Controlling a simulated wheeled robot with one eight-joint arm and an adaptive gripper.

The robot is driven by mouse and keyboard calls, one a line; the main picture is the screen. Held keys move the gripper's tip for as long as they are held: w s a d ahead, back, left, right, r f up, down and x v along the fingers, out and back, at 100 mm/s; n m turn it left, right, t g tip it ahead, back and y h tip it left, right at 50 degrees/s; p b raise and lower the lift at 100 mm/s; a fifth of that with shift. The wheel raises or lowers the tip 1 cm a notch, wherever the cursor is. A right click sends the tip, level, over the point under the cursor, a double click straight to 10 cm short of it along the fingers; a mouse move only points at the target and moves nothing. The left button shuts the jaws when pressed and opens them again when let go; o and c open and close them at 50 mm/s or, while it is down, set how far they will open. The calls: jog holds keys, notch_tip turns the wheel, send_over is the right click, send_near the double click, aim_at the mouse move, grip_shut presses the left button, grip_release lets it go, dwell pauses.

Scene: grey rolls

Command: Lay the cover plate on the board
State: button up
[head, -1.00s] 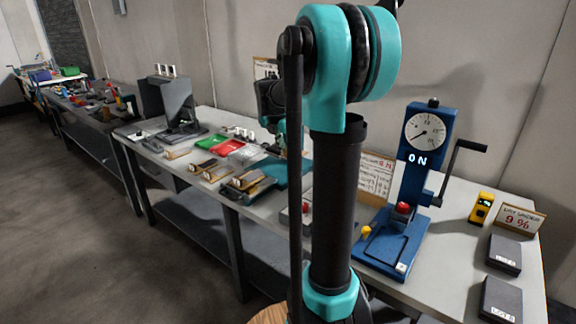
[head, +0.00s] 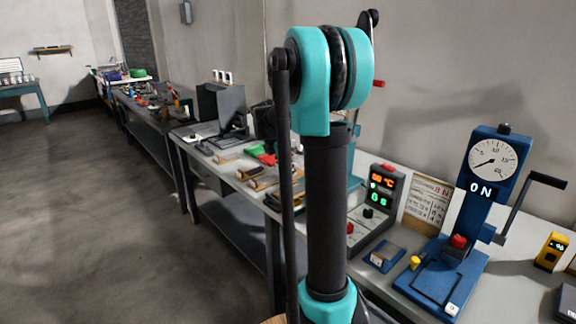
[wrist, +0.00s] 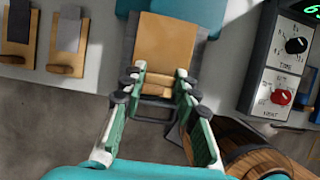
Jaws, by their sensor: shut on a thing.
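In the wrist view, my gripper (wrist: 161,76) has its green-padded fingers shut on the near end of a tan plate-like piece (wrist: 170,42), which I take for the cover plate. The piece lies over a dark grey flat part (wrist: 122,45); I cannot tell whether the two touch. A teal surface (wrist: 207,12) shows behind them. I cannot tell for certain which of these is the board. In the head view my arm hides the gripper and the held piece.
Two wooden pieces with grey plates (wrist: 67,30) lie left of the gripper. A control box (wrist: 283,60) stands to the right; it also shows in the head view (head: 382,190). A blue dial press (head: 462,240) stands further right. Table edge and floor are close below the gripper.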

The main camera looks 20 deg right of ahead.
jog(key=shift+a, duration=0.15)
jog(key=shift+f, duration=0.15)
jog(key=shift+f, duration=2.75)
jog(key=shift+f, duration=0.8)
jog(key=o, duration=1.1)
jog(key=shift+r, duration=0.1)
jog(key=v, duration=1.1)
jog(key=shift+a+r, duration=0.1)
jog(key=shift+r, duration=0.25)
